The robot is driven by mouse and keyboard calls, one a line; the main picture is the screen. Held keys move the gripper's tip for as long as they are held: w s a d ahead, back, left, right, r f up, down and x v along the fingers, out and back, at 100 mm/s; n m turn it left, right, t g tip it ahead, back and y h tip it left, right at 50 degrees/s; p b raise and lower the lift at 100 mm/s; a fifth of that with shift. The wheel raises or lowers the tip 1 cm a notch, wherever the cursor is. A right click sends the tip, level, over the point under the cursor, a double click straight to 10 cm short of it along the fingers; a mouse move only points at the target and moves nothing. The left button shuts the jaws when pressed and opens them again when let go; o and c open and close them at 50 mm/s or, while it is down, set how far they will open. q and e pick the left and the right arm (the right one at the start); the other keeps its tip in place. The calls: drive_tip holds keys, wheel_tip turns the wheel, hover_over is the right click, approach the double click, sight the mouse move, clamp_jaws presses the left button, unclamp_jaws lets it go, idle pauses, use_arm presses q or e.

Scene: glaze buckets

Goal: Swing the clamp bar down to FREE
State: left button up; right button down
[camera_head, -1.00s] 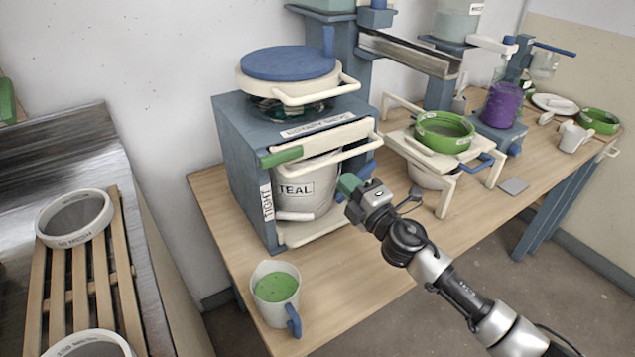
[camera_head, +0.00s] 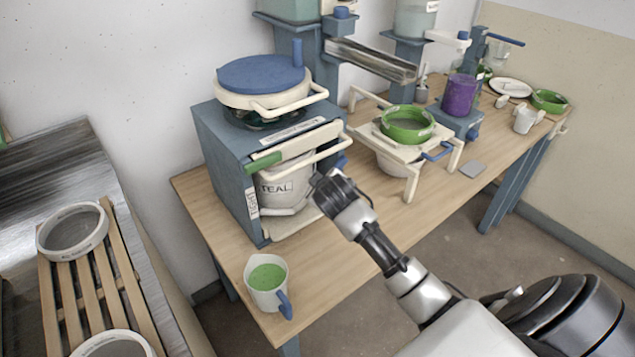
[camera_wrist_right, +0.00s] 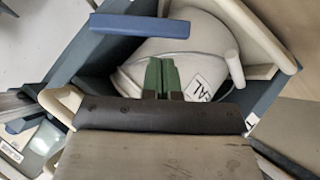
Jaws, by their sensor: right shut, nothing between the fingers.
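The clamp bar (camera_head: 295,146) is a cream bar with a green grip (camera_head: 262,164) at its left end. It lies across the front of the blue-grey press frame (camera_head: 222,150), nearly level, above the white TEAL bucket (camera_head: 270,188). A TIGHT label (camera_head: 252,202) is on the frame's left post, below the grip; I see no FREE label. My right gripper (camera_head: 318,182) is in front of the bucket's right side, apart from the green grip. In the right wrist view its green fingers (camera_wrist_right: 160,78) are shut and empty, with the bucket (camera_wrist_right: 190,55) behind them. My left gripper is out of view.
A cream rail (camera_head: 318,158) projects just below the clamp bar. A blue bar (camera_wrist_right: 140,27) lies beyond my fingers in the right wrist view. A cup of green glaze (camera_head: 267,280) stands at the table's front left. A cream stand (camera_head: 410,160) with a green sieve is to the right.

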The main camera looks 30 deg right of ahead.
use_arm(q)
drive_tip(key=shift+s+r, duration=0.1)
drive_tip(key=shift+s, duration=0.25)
use_arm(e)
drive_tip(key=shift+x, duration=2.7)
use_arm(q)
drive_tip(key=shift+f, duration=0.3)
use_arm(e)
drive_tip(key=shift+f+h, duration=0.25)
drive_tip(key=shift+h, duration=0.05)
use_arm(q)
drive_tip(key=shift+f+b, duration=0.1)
drive_tip(key=shift+b, duration=0.25)
use_arm(e)
drive_tip(key=shift+f, duration=0.15)
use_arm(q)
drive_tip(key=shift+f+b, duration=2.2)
use_arm(e)
drive_tip(key=shift+w+d+f+n+t+h, duration=0.1)
drive_tip(key=shift+d+f+n+t+h, duration=0.2)
drive_tip(key=shift+d+f+h, duration=0.3)
drive_tip(key=shift+d+f+n+t+h, duration=0.15)
drive_tip(key=shift+d+f+n+h, duration=0.25)
drive_tip(key=shift+f, duration=0.4)
drive_tip(key=shift+d+f+n+t+h, duration=0.25)
drive_tip(key=shift+d+f+n+h, duration=0.2)
drive_tip(key=shift+f, duration=0.3)
drive_tip(key=shift+d+f, duration=0.1)
drive_tip(key=shift+d, duration=0.05)
